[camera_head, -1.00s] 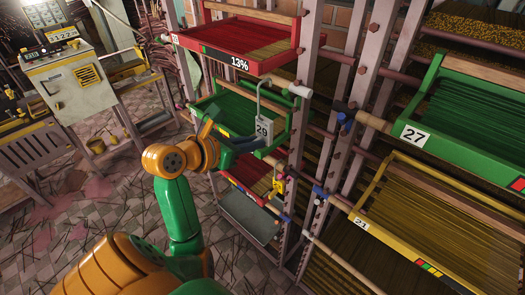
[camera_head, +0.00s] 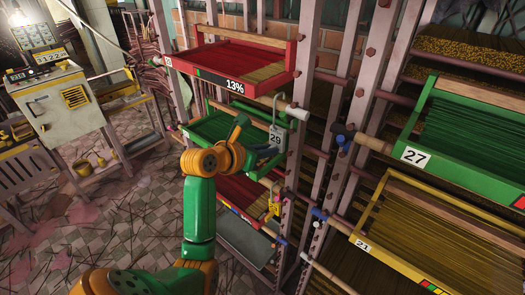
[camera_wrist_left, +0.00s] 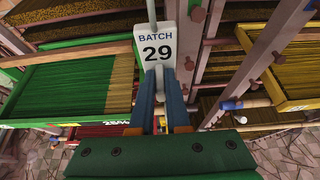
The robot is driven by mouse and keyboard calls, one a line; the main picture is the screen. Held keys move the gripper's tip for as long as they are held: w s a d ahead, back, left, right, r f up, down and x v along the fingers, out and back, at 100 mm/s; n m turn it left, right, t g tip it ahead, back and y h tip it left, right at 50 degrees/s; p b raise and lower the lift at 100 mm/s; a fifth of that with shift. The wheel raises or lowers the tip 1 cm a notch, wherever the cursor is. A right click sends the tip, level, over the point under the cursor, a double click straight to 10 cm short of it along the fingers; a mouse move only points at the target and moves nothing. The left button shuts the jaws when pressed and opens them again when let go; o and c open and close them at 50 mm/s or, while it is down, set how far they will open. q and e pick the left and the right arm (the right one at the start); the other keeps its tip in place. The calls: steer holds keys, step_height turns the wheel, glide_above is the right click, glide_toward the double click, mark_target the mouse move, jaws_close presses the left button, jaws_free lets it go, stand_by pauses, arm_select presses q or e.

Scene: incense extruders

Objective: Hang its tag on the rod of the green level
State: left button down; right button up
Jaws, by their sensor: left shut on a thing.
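My left gripper (camera_head: 268,152) is shut on a white tag marked 29 (camera_head: 277,137). In the left wrist view the tag (camera_wrist_left: 157,45) reads BATCH 29 and stands upright at the blue fingertips (camera_wrist_left: 160,76), with a grey stem rising above it. The green level (camera_head: 212,127) is a green tray of green sticks, behind and left of my gripper; it also shows in the left wrist view (camera_wrist_left: 65,90). A rod with a white end (camera_head: 297,113) sticks out just right of the tag's hook. I cannot tell whether the hook touches it. My right gripper is out of view.
Rack posts (camera_head: 300,140) stand close on the right. A green tray marked 27 (camera_head: 460,175) is farther right.

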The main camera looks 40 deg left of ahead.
arm_select(q)
steer(key=shift+d+f, duration=0.15)
steer(key=shift+f, duration=0.4)
steer(key=c, duration=0.5)
jaws_free()
steer(key=shift+s, duration=0.3)
steer(key=s, duration=0.8)
steer(key=shift+s+a+p, duration=0.3)
steer(key=shift+a+p, duration=0.05)
steer(key=shift+a, duration=0.05)
